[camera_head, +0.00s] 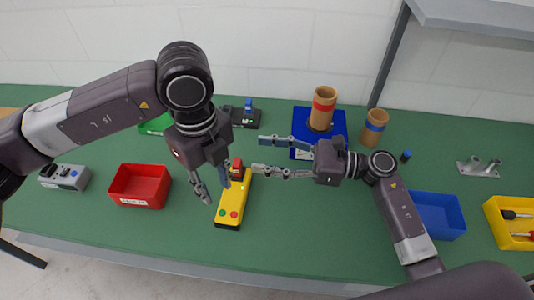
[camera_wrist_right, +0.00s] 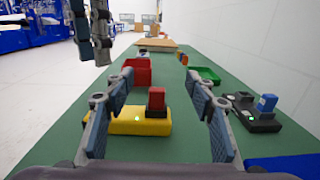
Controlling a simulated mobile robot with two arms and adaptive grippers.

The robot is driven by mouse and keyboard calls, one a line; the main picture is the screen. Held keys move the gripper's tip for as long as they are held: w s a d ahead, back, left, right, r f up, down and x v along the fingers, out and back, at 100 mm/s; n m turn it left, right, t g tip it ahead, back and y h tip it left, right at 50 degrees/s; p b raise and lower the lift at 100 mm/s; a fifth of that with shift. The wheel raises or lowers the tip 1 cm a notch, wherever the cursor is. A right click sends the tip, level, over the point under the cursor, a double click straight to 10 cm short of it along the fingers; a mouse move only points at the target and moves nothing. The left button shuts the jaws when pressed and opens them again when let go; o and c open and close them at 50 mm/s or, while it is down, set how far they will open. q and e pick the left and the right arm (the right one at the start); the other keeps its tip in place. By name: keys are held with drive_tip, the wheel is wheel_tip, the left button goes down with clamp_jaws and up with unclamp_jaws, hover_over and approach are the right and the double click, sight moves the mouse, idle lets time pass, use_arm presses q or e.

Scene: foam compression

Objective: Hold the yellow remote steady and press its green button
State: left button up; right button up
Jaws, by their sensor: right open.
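The yellow remote (camera_head: 232,200) lies on the green table, its long side running away from me. Its near end carries a green button (camera_head: 221,212) and a red button (camera_head: 234,215); a red knob (camera_head: 236,168) stands at its far end. My left gripper (camera_head: 215,189) is open above the remote's left side, fingers pointing down. My right gripper (camera_head: 256,154) is open, pointing left, with its lower finger near the red knob. In the right wrist view the remote (camera_wrist_right: 150,127) and knob (camera_wrist_right: 157,98) show between the right fingers, apart from them. Neither gripper visibly holds anything.
A red bin (camera_head: 140,186) and a grey device (camera_head: 64,177) are to the left. A blue tray (camera_head: 341,130) with a brown cylinder (camera_head: 322,105) is behind my right gripper. Blue (camera_head: 437,215) and yellow (camera_head: 508,232) bins are at the right. The table's front middle is clear.

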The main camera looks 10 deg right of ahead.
approach(244, 173)
drive_tip(key=x, duration=0.4)
drive_tip(key=shift+w, duration=0.15)
drive_tip(key=x, duration=0.7)
drive_tip(key=shift+w+a, duration=0.1)
drive_tip(key=shift+a, duration=0.15)
clamp_jaws()
use_arm(q)
clamp_jaws()
idle(0.8)
